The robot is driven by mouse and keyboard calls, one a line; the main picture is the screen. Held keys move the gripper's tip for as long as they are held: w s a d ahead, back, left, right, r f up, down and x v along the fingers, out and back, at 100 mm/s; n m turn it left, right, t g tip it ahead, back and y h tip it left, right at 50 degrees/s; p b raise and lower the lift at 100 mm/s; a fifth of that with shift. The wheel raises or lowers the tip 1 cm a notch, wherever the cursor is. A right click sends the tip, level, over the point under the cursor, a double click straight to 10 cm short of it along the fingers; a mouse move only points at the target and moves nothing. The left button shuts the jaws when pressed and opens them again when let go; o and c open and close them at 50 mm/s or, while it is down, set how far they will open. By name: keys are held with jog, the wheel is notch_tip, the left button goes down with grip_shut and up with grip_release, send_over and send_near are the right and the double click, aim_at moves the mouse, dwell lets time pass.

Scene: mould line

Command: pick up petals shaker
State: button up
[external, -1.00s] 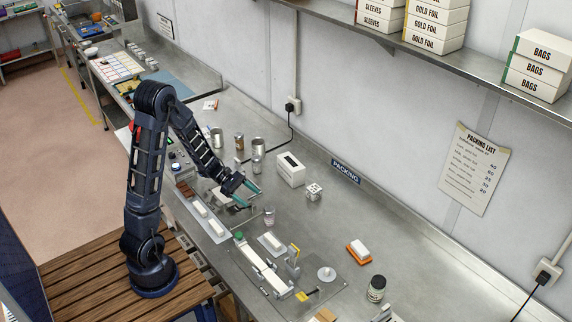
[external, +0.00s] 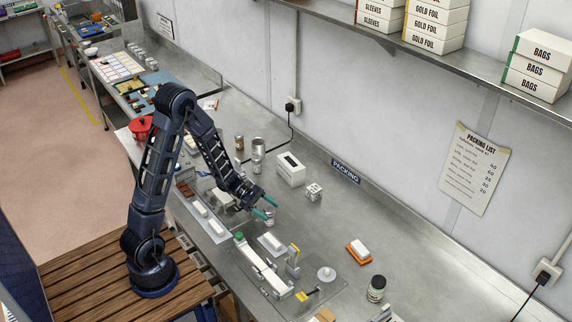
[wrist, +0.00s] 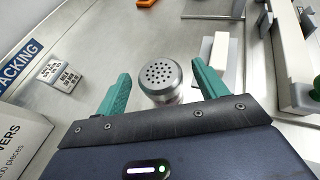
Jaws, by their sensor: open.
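The shaker (wrist: 160,76) has a round metal top pierced with holes and stands upright on the steel bench. In the wrist view it lies between my two green fingers, with its lower body partly hidden by the gripper body. My gripper (wrist: 161,87) is open, one finger on each side of the shaker, with gaps visible on both sides. In the external view my gripper (external: 269,207) is low over the bench and the shaker (external: 269,217) shows at the fingertips. Any label is too small to read.
A white box (external: 290,171) and a small printed cube (external: 314,191) stand behind my gripper. A white sealer-like device (external: 262,265) and a white bar on a tray (external: 271,242) are in front. Several cans stand to the left.

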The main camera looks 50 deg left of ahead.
jog(key=shift+w+d+f, duration=0.15)
jog(key=shift+d+f, duration=0.05)
jog(key=shift+d, duration=0.2)
jog(key=c, duration=1.2)
jog(key=shift+r, duration=0.1)
